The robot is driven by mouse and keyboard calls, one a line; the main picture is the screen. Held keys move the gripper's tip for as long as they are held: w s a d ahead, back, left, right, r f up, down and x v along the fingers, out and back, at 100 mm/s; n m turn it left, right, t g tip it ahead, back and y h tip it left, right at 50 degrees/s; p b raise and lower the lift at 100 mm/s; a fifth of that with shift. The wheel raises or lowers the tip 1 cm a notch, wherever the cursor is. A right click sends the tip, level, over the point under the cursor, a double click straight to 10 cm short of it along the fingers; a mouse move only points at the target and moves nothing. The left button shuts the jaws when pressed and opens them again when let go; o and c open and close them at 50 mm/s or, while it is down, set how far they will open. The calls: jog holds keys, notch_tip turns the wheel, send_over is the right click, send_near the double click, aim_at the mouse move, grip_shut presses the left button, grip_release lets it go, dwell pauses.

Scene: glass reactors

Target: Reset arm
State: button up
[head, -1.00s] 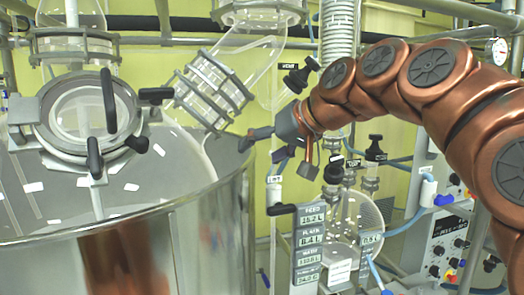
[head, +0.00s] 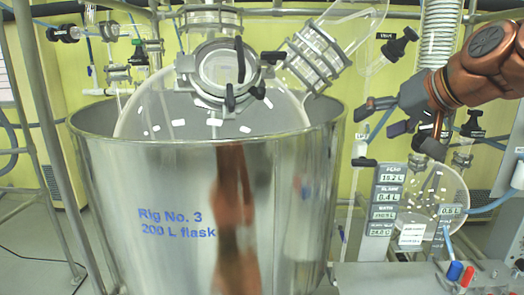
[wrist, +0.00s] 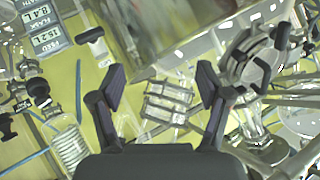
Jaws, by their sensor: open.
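My copper-coloured arm (head: 478,68) reaches in from the right edge of the head view, bent at its joints. My gripper (head: 376,118) is at its end, to the right of the steel vessel's rim and above the display panel. In the wrist view my gripper (wrist: 160,86) has its two dark fingers wide apart with nothing between them. Behind the gap, a ribbed glass coupling (wrist: 166,104) shows at some distance.
A large steel vessel (head: 110,175) marked Rig No. 3 fills the left and middle, with a round lidded port (head: 217,70) on top. A display panel (head: 385,213), a round glass flask (head: 440,190) and a control box (head: 400,277) stand at the right.

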jog(key=s+a+f+g, duration=0.2)
jog(key=a+f, duration=0.1)
jog(key=f, duration=0.3)
jog(key=s+a+f+g, duration=0.1)
jog(key=s+a+f, duration=0.2)
jog(key=f, duration=0.3)
jog(key=s+f+g+h, duration=0.3)
jog(key=s+f+g, duration=0.2)
jog(key=s+f, duration=1)
notch_tip(320, 180, down, 3)
jog(key=shift+a+f+n+g, duration=0.2)
jog(key=shift+a+n+g, duration=0.2)
jog(key=s+d+f+g, duration=0.1)
jog(key=s+f, duration=0.1)
jog(key=s, duration=0.1)
jog(key=s+d+f+g+h, duration=0.1)
jog(key=s+f, duration=0.2)
jog(key=s, duration=0.1)
jog(key=s+d+f+g+h, duration=0.1)
jog(key=s+f, duration=0.1)
jog(key=s, duration=0.2)
jog(key=shift+f, duration=0.4)
